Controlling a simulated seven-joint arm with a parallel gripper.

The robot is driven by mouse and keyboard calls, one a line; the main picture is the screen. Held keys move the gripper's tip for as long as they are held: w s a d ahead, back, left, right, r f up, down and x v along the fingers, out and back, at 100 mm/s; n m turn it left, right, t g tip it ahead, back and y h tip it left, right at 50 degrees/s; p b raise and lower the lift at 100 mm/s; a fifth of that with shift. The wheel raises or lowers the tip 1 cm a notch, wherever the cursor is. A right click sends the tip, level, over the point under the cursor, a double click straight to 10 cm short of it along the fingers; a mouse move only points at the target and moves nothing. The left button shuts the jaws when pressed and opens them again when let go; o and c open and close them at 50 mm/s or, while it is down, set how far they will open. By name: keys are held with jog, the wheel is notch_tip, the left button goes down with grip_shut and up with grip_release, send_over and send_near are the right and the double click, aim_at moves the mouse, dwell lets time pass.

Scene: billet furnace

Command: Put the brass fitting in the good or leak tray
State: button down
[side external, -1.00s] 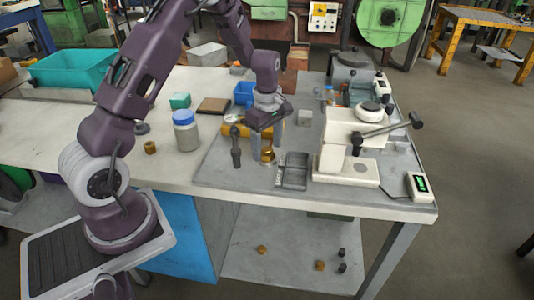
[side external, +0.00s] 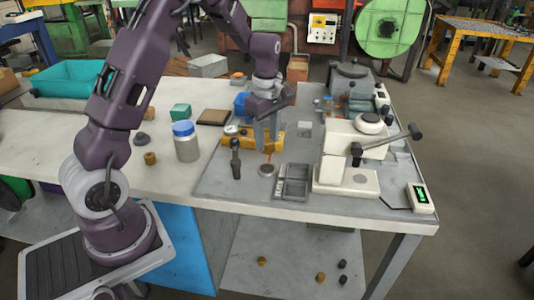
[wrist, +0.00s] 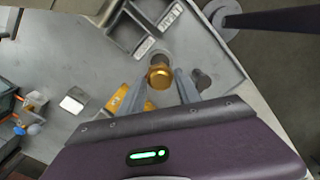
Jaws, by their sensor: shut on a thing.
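The brass fitting (wrist: 160,75) shows between my fingertips in the wrist view. My gripper (wrist: 158,82) is shut on it. In the side view my gripper (side external: 268,148) hangs over the grey mat, above a small round grey disc (side external: 266,170); the fitting is hard to make out there. A grey tray with two compartments (side external: 291,196) lies just right of the disc.
A white lever press (side external: 345,150) stands right of the tray. A blue-lidded jar (side external: 186,143) stands at left.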

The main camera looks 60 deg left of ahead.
jog(key=r, duration=0.3)
jog(key=shift+w+d, duration=0.1)
jog(key=shift+d, duration=0.25)
send_over(296, 193)
jog(key=a, duration=0.1)
jog(key=f, duration=0.6)
jog(key=d+f, duration=0.1)
jog(key=f, duration=0.3)
jog(key=shift+f, duration=0.1)
jog(key=c, duration=0.8)
grip_release()
jog(key=shift+f, duration=0.1)
jog(key=shift+c, duration=0.2)
